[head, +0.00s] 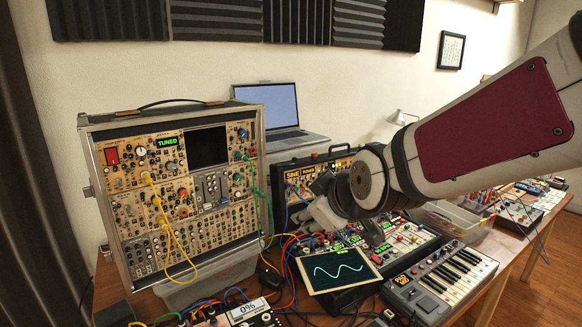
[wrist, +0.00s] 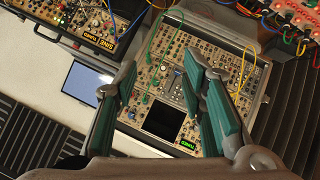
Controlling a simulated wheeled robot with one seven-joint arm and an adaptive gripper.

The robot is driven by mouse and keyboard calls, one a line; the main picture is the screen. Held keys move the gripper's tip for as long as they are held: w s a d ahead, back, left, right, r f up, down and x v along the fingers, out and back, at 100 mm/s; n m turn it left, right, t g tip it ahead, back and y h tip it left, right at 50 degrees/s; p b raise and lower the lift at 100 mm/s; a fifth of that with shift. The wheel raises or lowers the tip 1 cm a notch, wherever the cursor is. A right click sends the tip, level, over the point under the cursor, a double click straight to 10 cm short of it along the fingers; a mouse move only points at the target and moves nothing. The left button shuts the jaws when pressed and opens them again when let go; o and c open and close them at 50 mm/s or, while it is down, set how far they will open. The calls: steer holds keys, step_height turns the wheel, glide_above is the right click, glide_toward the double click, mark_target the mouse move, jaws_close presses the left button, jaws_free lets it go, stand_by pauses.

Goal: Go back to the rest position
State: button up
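My arm (head: 490,120) reaches in from the right in the head view. My gripper (head: 318,212) hangs at its end over the desk gear, in front of the black SINE/POWER case (head: 293,175). In the wrist view my gripper (wrist: 162,68) shows two fingers with teal pads, spread well apart with nothing between them. Past the fingers, the large modular synth case (head: 95,170) appears in the wrist view (wrist: 160,78), with its dark screen and green TUNED display. From the head view I cannot tell how far the fingertips are from the gear below.
An oscilloscope screen (head: 340,270) with a wave trace lies below my gripper. A small keyboard (head: 445,280) stands to its right, a laptop (head: 270,105) behind. Yellow, green, red and blue cables run over the crowded desk. A clear bin (head: 450,222) sits beneath my arm.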

steer(key=s+d+m+g+h, duration=0.1)
steer(key=s+d+m, duration=0.2)
steer(key=s+d, duration=0.2)
steer(key=s+d+m+g+h, duration=0.1)
steer(key=s+d, duration=0.4)
steer(key=s, duration=0.6)
steer(key=s+d+f+m+g+h, duration=0.1)
steer(key=s+d+m+g, duration=0.1)
steer(key=s+d+m, duration=0.3)
steer(key=s+m, duration=0.1)
steer(key=s, duration=0.3)
steer(key=shift+g, duration=0.4)
